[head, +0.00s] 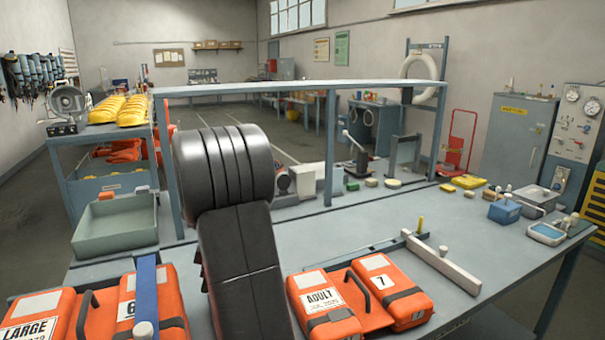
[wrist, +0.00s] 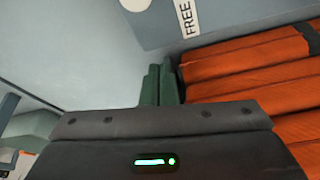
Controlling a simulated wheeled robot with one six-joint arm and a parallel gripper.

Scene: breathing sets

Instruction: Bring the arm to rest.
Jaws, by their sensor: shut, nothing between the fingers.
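My arm's dark links rise in the middle of the head view, ending in a thick black ribbed cylinder; my gripper cannot be made out there. In the wrist view my gripper (wrist: 164,84) shows as two green fingers beyond the dark housing, side by side and shut, with nothing seen between them. Orange ribbed material (wrist: 250,75) lies to the right of the fingers in that view, and a white label reading "FREE" (wrist: 187,18) is above them. Whether the fingers touch anything cannot be told.
Orange packs stand at the front of the bench (head: 375,215), one marked ADULT (head: 322,298) right of my arm and one marked LARGE (head: 38,315) at left. A green-grey tray (head: 115,243) is at left. A raised blue-grey shelf (head: 300,87) spans behind my arm.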

